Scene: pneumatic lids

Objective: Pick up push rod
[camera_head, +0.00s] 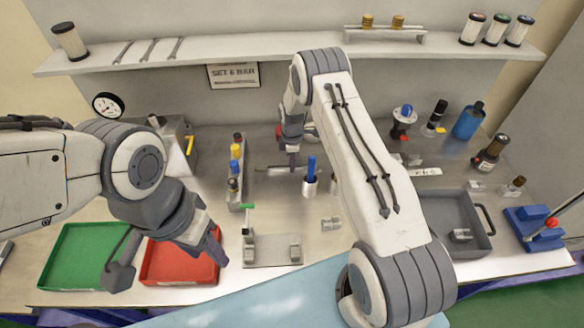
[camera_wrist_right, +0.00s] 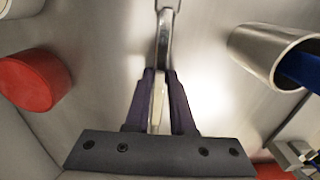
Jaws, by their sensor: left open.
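A thin grey metal rod (camera_head: 268,168), which looks like the push rod, lies on the bench left of a metal cup. In the right wrist view the rod (camera_wrist_right: 165,40) runs lengthwise between the fingers of my right gripper (camera_wrist_right: 161,75). The fingertips are very close to its sides; whether they press on it I cannot tell. In the head view my right gripper (camera_head: 292,158) points down over the rod, and its tips partly hide it. My left gripper (camera_head: 213,250) is open and empty, above the right edge of the red tray.
The metal cup (camera_head: 310,184) with blue-handled items stands just right of the rod; a red round part (camera_wrist_right: 35,82) is on the other side. A slotted rack (camera_head: 236,185), a red tray (camera_head: 165,270), a green tray (camera_head: 75,260) and a grey bin (camera_head: 440,205) stand around.

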